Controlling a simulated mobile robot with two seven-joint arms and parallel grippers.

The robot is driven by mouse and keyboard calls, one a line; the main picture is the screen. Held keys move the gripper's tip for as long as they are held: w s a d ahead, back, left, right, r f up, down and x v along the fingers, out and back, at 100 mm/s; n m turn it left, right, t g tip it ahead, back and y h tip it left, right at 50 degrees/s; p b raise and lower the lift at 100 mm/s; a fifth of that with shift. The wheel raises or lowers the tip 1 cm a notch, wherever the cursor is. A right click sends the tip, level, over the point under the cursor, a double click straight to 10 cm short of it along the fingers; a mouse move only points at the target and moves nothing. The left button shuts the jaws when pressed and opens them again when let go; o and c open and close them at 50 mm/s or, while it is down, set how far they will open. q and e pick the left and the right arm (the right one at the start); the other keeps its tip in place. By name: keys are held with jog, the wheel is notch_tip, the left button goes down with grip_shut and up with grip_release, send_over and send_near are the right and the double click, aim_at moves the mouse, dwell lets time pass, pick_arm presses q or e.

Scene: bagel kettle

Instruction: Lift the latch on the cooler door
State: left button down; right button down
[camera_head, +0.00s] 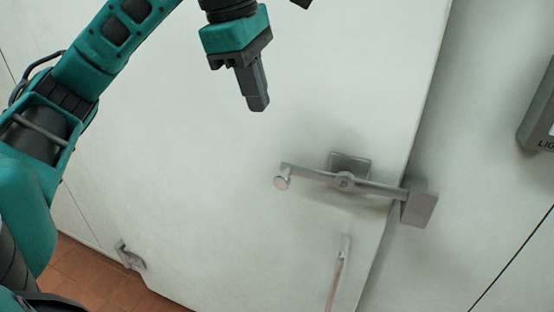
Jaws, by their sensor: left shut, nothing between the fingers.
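The cooler door (200,190) is a large white panel that fills most of the view. Its latch (318,175) is a grey metal bar on a pivot near the door's right edge. A round knob is on the bar's left end, and its right end reaches a grey catch (419,204) on the frame. The bar slopes slightly down to the right. My left gripper (259,104) is shut and empty, pointing down, above and left of the latch and apart from it. My right gripper is not in view.
A vertical grey handle (338,272) is on the door below the latch. A metal hinge-like fitting (129,254) is at the lower left. A grey box (540,118) with lettering is on the wall at the right. Brown floor tiles (85,280) show at the lower left.

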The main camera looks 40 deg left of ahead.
aim_at(280, 176)
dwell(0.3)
pick_arm(q)
jog(key=b+x, duration=0.1)
jog(key=x, duration=1.3)
jog(key=shift+a, duration=0.15)
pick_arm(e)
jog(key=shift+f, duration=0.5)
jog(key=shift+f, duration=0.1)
